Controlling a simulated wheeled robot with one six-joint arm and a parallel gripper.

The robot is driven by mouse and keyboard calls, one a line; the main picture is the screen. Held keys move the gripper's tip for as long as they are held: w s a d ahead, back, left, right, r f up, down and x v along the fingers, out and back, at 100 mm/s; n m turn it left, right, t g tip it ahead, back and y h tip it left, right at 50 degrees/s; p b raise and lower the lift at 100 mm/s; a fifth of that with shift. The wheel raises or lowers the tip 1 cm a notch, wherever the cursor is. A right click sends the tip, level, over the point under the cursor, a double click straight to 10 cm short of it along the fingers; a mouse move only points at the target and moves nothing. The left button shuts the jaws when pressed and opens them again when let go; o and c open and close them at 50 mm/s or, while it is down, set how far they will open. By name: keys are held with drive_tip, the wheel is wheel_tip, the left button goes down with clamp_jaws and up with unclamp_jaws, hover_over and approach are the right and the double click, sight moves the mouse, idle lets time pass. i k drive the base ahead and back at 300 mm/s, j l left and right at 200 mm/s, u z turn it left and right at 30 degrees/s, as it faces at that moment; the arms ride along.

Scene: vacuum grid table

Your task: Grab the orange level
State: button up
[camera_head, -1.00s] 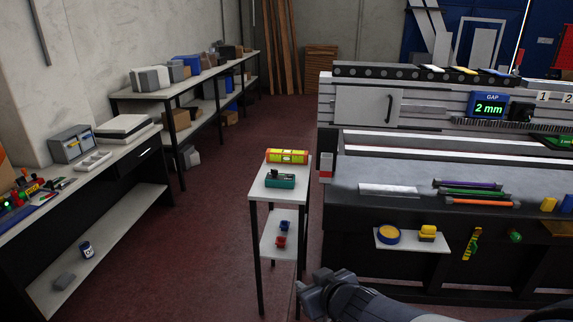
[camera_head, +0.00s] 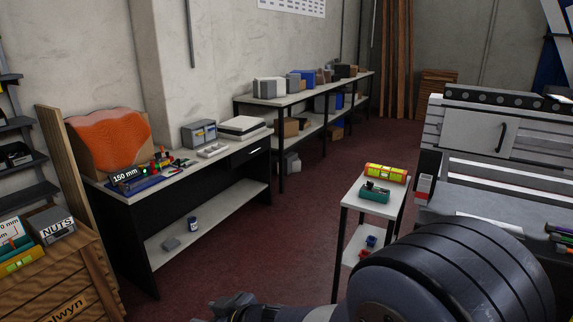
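An orange-red level with a yellow-green middle (camera_head: 386,173) lies on top of a small white side table (camera_head: 352,203), near its back edge. A green boxy tool (camera_head: 375,192) sits just in front of it on the same top. My arm crosses the lower right of the view and hides the table's lower right part. A dark part at the arm's end, which seems to be my gripper (camera_head: 235,305), shows at the bottom edge, well to the left of the level and apart from it. Its fingers are not clear.
A long machine (camera_head: 490,185) stands right of the side table. A workbench (camera_head: 222,160) with boxes and tools is at left, and a long shelf table (camera_head: 305,95) behind. A wooden crate (camera_head: 50,290) fills the lower left. Red floor between is open.

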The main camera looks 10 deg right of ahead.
sight(385, 173)
drive_tip(key=i+j+u, duration=0.25)
drive_tip(key=i, duration=0.6)
drive_tip(key=i+u, duration=0.3)
drive_tip(key=i, duration=0.5)
drive_tip(key=i+l+z, duration=0.15)
drive_tip(key=i+z, duration=0.15)
drive_tip(key=i, duration=0.2)
drive_tip(key=i+z, duration=0.35)
drive_tip(key=i, duration=0.2)
drive_tip(key=i+j+z, duration=0.15)
drive_tip(key=i+z, duration=0.15)
drive_tip(key=i, duration=0.2)
drive_tip(key=i+j+z, duration=0.3)
drive_tip(key=i, duration=0.2)
drive_tip(key=i+z, duration=0.35)
drive_tip(key=i, duration=1.4)
drive_tip(key=i+z, duration=0.1)
drive_tip(key=z, duration=0.65)
drive_tip(key=i+z, duration=0.15)
drive_tip(key=z, duration=0.25)
drive_tip(key=j+z, duration=0.15)
drive_tip(key=z, duration=3.55)
